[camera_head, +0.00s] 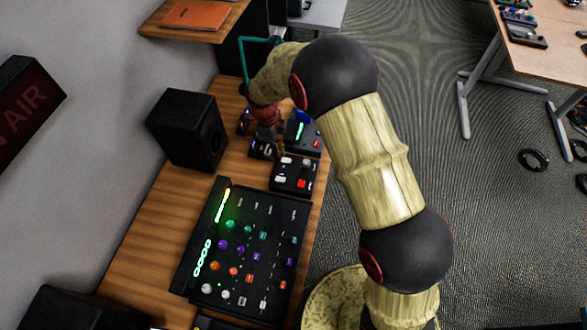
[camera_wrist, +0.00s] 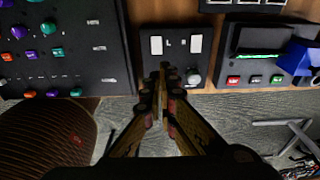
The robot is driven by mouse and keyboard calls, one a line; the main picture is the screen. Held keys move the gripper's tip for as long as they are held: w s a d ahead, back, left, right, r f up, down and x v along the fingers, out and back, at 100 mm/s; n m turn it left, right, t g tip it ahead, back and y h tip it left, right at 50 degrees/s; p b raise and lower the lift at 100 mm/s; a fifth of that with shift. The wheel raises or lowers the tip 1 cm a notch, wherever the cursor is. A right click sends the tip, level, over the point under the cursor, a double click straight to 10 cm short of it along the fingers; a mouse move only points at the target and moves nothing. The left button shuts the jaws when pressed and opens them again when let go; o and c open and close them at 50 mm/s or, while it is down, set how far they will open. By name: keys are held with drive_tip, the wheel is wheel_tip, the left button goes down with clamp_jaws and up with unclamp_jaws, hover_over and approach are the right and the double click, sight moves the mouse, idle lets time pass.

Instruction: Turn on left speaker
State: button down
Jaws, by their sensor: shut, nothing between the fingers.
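A small black control box (camera_head: 294,187) stands on the wooden desk between the mixer and a box with a screen. In the wrist view the control box (camera_wrist: 175,62) shows two white buttons, the left one (camera_wrist: 156,45) by an "L" and the right one (camera_wrist: 195,43) by an "R", with a grey knob (camera_wrist: 193,78) below. My gripper (camera_wrist: 166,72) is shut and empty, its tips in front of the box's lower middle and hiding part of it. In the head view my gripper (camera_head: 278,150) is near the box; contact cannot be told. A black speaker (camera_head: 185,130) stands by the wall.
The mixer (camera_head: 245,250) with coloured knobs lies beside the control box, also at left in the wrist view. The screen box (camera_head: 305,138) with a blue part sits on the other side. A teal lamp arm (camera_head: 245,55) stands behind my wrist. Bare desk (camera_head: 150,235) lies along the wall.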

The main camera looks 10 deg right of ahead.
sight(284, 178)
drive_tip(key=shift+s+a, duration=0.1)
drive_tip(key=shift+a, duration=0.05)
drive_tip(key=f, duration=0.4)
drive_tip(key=d+f, duration=0.1)
drive_tip(key=f, duration=0.4)
drive_tip(key=f+b, duration=0.1)
drive_tip(key=f, duration=0.3)
drive_tip(key=shift+s+d+f, duration=0.25)
drive_tip(key=shift+d+f, duration=0.05)
drive_tip(key=shift+f, duration=0.1)
drive_tip(key=shift+f, duration=0.1)
